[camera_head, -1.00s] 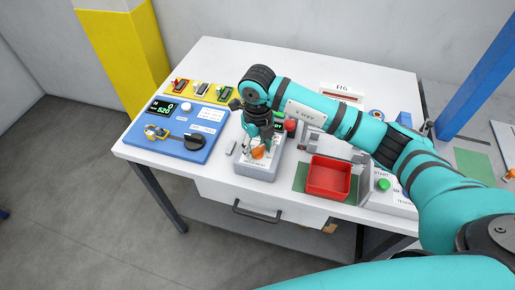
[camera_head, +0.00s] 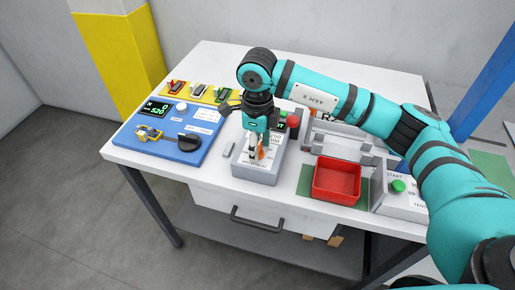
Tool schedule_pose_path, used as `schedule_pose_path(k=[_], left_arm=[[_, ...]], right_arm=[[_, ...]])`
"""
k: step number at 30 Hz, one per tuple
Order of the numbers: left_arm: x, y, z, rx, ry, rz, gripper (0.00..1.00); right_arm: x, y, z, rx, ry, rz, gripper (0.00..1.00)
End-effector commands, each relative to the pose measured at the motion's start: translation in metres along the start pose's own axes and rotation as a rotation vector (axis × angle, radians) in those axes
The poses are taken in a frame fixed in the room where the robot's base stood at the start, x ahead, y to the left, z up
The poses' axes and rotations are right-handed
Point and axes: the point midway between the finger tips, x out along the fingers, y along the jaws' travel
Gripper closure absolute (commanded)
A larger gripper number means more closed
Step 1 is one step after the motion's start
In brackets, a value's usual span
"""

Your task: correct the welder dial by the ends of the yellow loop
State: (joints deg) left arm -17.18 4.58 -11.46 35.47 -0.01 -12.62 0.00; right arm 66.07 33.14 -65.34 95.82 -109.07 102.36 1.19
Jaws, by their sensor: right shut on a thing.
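The welder dial (camera_head: 261,154) is a small orange knob on top of a grey box (camera_head: 256,177), partly hidden by my gripper. My right gripper (camera_head: 257,150) comes down from above and its fingers are shut on the dial. A small yellow piece, perhaps the yellow loop (camera_head: 149,134), sits with metal parts on the blue panel (camera_head: 165,150) at the left; its ends are too small to make out. The panel's dark display (camera_head: 158,108) shows green digits that look like 0 and 520. My left gripper is not in view.
A black knob (camera_head: 189,142) is on the blue panel. A red bin (camera_head: 337,181) stands on a green mat right of the grey box, beside a box with a green button (camera_head: 398,185). A yellow strip with several switches (camera_head: 198,91) lies behind the panel. The table's back is clear.

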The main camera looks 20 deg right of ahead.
Motion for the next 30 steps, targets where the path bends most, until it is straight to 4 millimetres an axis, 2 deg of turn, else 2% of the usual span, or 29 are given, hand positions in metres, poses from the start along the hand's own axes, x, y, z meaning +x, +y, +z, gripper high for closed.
schedule_pose_path(k=[14, 15, 20, 30], left_arm=[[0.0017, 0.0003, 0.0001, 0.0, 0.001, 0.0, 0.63], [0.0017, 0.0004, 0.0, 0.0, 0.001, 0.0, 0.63], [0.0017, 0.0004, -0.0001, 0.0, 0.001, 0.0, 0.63], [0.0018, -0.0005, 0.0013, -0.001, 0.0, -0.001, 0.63]], right_arm=[[-0.0023, -0.001, 0.0006, -0.015, -0.004, -0.003, 0.87], [-0.0023, -0.001, 0.0006, -0.015, -0.004, -0.003, 0.52], [-0.0017, -0.0008, 0.0004, -0.015, -0.003, -0.002, 0.31], [-0.0046, -0.0006, 0.0004, -0.015, -0.002, -0.002, 0.31]])
